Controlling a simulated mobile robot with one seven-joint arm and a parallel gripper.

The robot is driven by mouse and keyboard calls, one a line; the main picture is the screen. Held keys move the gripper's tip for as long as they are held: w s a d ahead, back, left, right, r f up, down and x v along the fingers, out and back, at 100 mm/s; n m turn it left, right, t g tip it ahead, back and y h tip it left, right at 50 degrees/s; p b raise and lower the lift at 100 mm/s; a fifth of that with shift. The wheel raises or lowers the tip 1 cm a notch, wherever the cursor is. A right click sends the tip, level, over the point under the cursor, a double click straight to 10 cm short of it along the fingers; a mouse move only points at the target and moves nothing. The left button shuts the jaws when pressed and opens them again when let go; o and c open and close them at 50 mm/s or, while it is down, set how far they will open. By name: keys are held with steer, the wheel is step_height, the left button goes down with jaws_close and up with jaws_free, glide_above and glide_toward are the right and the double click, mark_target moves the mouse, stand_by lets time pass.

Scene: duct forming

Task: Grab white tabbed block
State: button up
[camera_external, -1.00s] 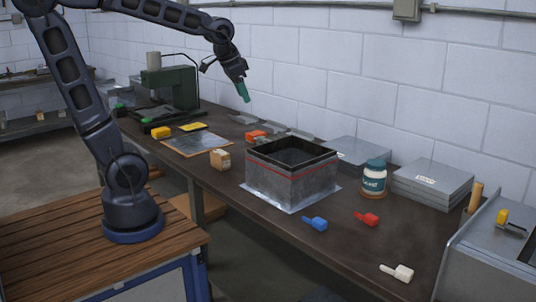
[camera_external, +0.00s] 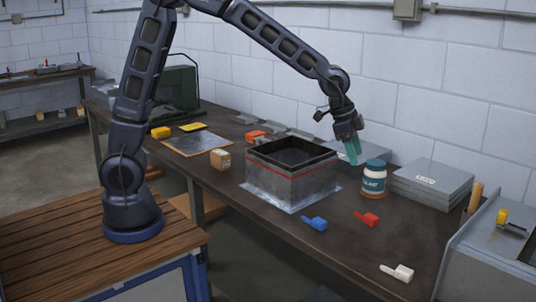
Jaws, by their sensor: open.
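The white tabbed block (camera_external: 398,272) lies on the dark workbench (camera_external: 345,262) near its front right end, its narrow tab pointing left. My gripper (camera_external: 354,160), with green fingers, is open and empty in the air. In the picture it is up and to the left of the white block, well apart from it, just left of the jar's lid. The gap between the fingers is hard to make out at this angle.
A metal duct box (camera_external: 292,182) stands mid-bench. A blue tabbed block (camera_external: 314,223) and a red tabbed block (camera_external: 367,219) lie before it. A jar (camera_external: 374,178) and stacked metal sheets (camera_external: 432,183) stand behind. A metal machine (camera_external: 490,262) bounds the right end.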

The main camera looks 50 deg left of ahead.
steer(key=s+d+f+m+g, duration=0.1)
steer(key=s+d+f+m, duration=0.1)
steer(key=d+f, duration=0.7)
steer(key=m+g+h, duration=0.1)
steer(key=m, duration=0.1)
glide_toward(406, 270)
steer(key=x, duration=0.4)
steer(key=shift+w, duration=0.4)
steer(key=shift+s+x, duration=0.15)
steer(key=shift+x, duration=1.1)
steer(key=shift+s+x, duration=0.2)
steer(key=shift+x, duration=1.1)
steer(key=shift+c, duration=0.2)
steer(key=c, duration=1)
